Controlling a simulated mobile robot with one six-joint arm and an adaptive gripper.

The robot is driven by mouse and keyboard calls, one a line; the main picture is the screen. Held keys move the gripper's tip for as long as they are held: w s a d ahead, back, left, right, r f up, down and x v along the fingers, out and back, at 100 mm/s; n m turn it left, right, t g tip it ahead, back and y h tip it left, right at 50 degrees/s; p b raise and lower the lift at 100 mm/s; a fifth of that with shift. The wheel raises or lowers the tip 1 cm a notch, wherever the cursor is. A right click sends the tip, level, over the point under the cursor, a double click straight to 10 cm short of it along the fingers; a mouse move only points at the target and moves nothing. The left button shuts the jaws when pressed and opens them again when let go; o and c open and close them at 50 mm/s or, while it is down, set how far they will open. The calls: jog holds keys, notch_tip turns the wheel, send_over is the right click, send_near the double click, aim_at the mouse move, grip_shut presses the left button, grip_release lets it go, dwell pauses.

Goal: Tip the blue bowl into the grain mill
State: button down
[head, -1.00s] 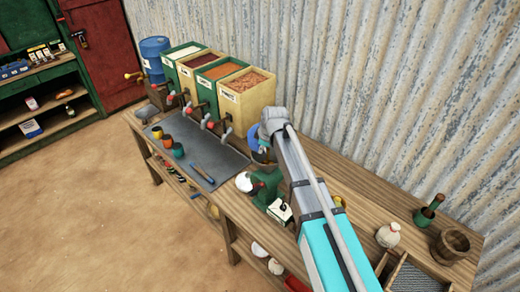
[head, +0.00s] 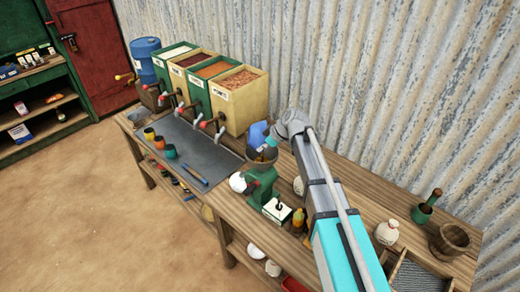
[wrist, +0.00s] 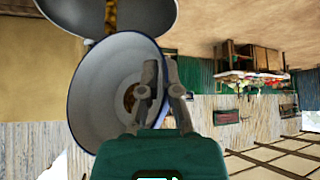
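The blue bowl (head: 258,133) is held tilted at the top of the green grain mill (head: 262,184). My gripper (wrist: 161,72) is shut on its rim, one finger inside the bowl and one outside. In the wrist view, the bowl's pale inside (wrist: 92,92) faces the camera, with a little brown grain near its middle. Beyond its rim is a grey, round-edged opening (wrist: 70,12), apparently the mill's hopper, with golden grain in it. In the head view, my arm's end and the bowl partly hide the hopper.
Several grain bins (head: 240,100) with taps stand left of the mill. A grey mat (head: 205,152) carries small coloured cups (head: 171,151). The corrugated wall is close behind.

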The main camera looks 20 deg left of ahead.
jog(key=shift+w+d+f+g+y+b, duration=0.1)
jog(key=shift+w+d+g+y+b, duration=0.1)
jog(key=shift+d+y+b, duration=0.3)
jog(key=shift+w+d+g+y+b, duration=0.15)
jog(key=shift+d+g+y+b, duration=0.1)
jog(key=shift+y+b, duration=0.35)
jog(key=shift+d+y+b, duration=0.15)
jog(key=shift+y+b, duration=0.25)
dwell(1.2)
jog(key=shift+r+p, duration=0.2)
jog(key=shift+p, duration=0.15)
